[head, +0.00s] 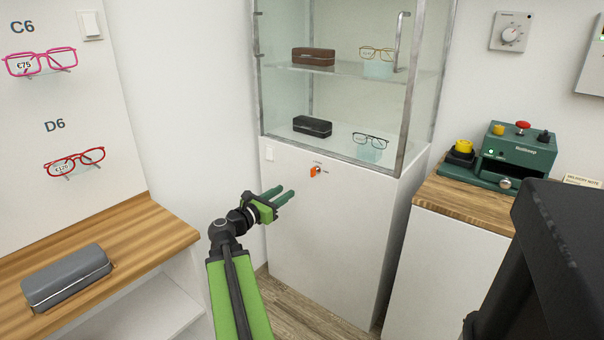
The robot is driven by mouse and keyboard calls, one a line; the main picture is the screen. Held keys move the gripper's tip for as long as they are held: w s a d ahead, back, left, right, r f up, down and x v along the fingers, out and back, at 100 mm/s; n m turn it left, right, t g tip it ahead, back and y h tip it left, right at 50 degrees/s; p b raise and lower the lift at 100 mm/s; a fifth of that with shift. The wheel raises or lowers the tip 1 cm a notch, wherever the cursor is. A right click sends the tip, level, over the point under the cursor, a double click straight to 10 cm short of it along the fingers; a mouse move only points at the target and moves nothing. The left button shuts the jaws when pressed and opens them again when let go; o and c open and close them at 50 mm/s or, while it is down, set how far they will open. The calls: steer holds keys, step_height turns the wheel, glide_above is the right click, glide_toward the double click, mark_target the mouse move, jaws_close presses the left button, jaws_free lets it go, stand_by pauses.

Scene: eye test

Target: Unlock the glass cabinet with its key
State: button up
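The glass cabinet (352,104) stands in the middle of the head view, with metal-edged glass above a white base (330,235). Its glass front looks closed. A small orange key (315,172) sits at the lock on the upper part of the white base, with tiny labels beside it that I cannot read. I cannot tell which way the lock is turned. My gripper (287,192) is left of the key and a little lower in the picture, apart from it. Its two green fingers are parted, with nothing between them.
Inside the cabinet are a brown case (313,56), a black case (312,126) and two pairs of glasses. A wooden counter (150,243) with a grey case (66,277) is at left. A green machine (515,155) stands on the right counter (460,204).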

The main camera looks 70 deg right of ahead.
mark_target(311, 173)
steer(key=x, duration=1.6)
steer(key=shift+w+d+f, duration=0.1)
steer(key=shift+w+d, duration=0.1)
steer(key=shift+d, duration=0.15)
